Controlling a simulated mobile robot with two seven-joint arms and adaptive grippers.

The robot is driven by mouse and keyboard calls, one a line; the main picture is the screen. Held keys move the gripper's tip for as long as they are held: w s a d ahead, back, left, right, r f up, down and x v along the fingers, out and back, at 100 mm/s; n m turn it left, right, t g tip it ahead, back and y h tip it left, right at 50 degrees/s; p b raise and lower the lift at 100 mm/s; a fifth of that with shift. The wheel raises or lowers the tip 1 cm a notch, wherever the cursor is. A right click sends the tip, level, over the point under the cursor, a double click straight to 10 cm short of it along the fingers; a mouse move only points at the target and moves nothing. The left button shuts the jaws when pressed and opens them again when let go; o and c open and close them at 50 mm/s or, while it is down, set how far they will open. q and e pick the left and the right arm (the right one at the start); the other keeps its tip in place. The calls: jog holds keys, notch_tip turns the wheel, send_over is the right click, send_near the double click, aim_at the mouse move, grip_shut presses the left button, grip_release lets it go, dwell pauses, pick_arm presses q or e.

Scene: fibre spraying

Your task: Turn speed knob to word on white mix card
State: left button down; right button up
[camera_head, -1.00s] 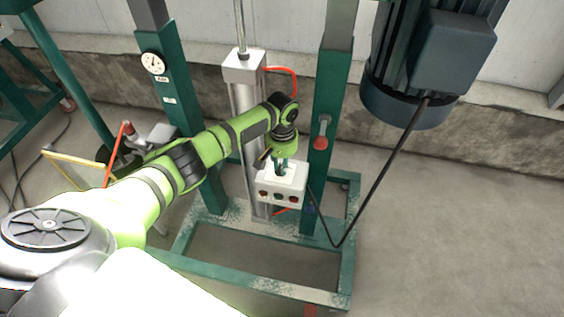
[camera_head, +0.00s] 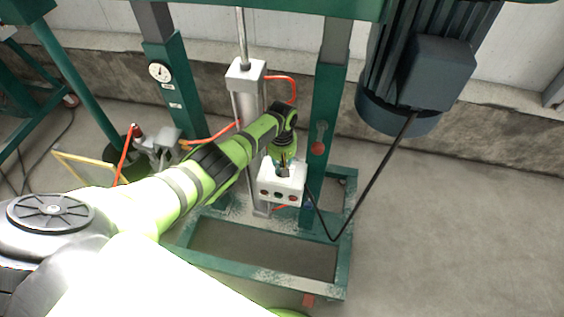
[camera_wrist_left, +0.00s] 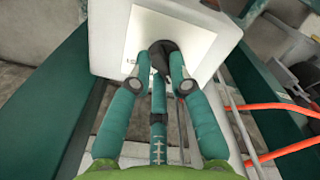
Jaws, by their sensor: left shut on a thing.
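A white control box (camera_head: 295,185) with several coloured buttons on its front is mounted between the green posts. In the left wrist view the box (camera_wrist_left: 218,35) fills the top, with a pale panel around a black knob (camera_wrist_left: 163,54). My left gripper (camera_head: 281,167) reaches down onto the top of the box. In the left wrist view my left gripper's teal fingers (camera_wrist_left: 161,70) are closed around the knob, which they partly cover. The markings around the knob are too small to read. I cannot make out a white mix card. My right gripper is not in view.
A metal cylinder (camera_head: 247,105) with a red hose (camera_head: 285,78) stands behind. A large motor (camera_head: 435,70) hangs at upper right. A black cable (camera_head: 375,180) loops beside the box. Floor at right is clear.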

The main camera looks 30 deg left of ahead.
pick_arm(q)
jog(key=shift+n, duration=0.6)
jog(key=c, duration=1.1)
grip_release()
jog(key=shift+a, duration=0.1)
jog(key=shift+c, duration=0.2)
notch_tip(320, 180, up, 12)
